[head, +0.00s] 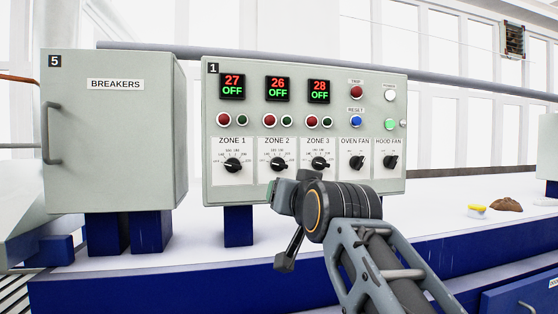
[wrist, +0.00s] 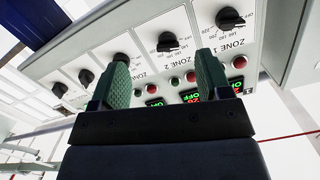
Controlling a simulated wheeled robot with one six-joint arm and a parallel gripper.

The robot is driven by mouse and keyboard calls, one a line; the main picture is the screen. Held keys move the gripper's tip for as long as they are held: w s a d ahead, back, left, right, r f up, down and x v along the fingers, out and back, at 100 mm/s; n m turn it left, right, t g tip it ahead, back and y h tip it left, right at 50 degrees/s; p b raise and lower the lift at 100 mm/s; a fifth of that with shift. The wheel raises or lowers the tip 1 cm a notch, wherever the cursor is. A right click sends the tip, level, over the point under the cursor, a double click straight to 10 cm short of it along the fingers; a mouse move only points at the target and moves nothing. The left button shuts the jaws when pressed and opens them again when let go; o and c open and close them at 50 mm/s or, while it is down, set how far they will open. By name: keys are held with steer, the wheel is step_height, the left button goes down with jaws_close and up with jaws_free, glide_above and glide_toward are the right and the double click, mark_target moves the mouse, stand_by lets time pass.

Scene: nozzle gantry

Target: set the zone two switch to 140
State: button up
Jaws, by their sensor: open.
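The zone two switch (head: 278,164) is a black rotary knob on the grey control panel, below the ZONE 2 label. Its display (head: 277,89) reads 26 above OFF, and its pointer appears to be at the OFF side. My gripper (head: 280,190) is just below and in front of this knob in the head view. In the wrist view, which sees the panel upside down, the zone two knob (wrist: 168,42) shows in the gap between the green finger pads of my open gripper (wrist: 164,62). The fingers hold nothing; contact with the panel cannot be told.
The zone one knob (head: 233,165) and zone three knob (head: 320,163) flank it closely. Red and green lamps sit above the knobs. Oven fan (head: 357,162) and hood fan (head: 390,162) switches are at right. A breakers cabinet (head: 112,140) with a handle stands left.

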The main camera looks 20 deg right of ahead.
steer(key=t+p, duration=0.1)
glide_toward(280, 167)
steer(key=shift+h, duration=0.3)
steer(key=p+x, duration=0.4)
steer(key=x, duration=0.6)
steer(key=shift+w+a, duration=0.1)
steer(key=shift+a, duration=0.05)
steer(key=c, duration=0.9)
